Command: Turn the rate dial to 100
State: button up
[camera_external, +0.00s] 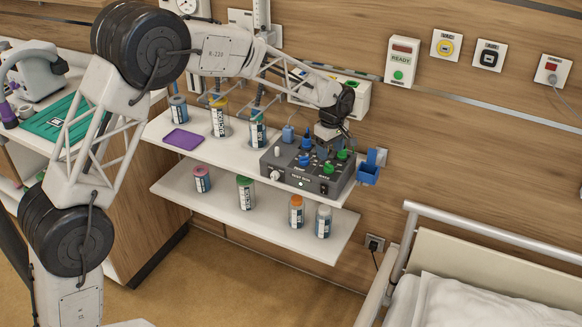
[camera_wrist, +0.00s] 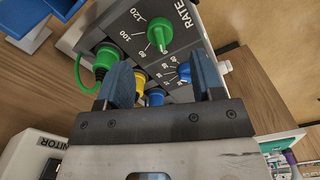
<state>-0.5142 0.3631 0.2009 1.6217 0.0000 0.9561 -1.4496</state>
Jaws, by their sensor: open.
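The rate dial (camera_wrist: 160,34) is a green knob with a white mark beside the printed word RATE in the wrist view. The numbers 100 and 120 show to its left; I cannot tell surely which number the mark points at. It sits on a dark grey control box (camera_external: 292,178) on the upper shelf. My gripper (camera_wrist: 162,82) is open, its two blue fingers apart with nothing held between them. In the external view my gripper (camera_external: 329,134) hangs over the back right of the box. The dial lies beyond the fingertips in the wrist view.
A green plug with a cable (camera_wrist: 106,60), a yellow part (camera_wrist: 139,79) and a blue knob (camera_wrist: 184,72) crowd near the fingers. Bottles and a purple tray (camera_external: 183,139) share the upper shelf (camera_external: 220,150). A blue holder (camera_external: 368,173) is at its right end.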

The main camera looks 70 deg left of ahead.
aim_at(329, 164)
jog(key=shift+f, duration=3.1)
jog(key=c, duration=0.9)
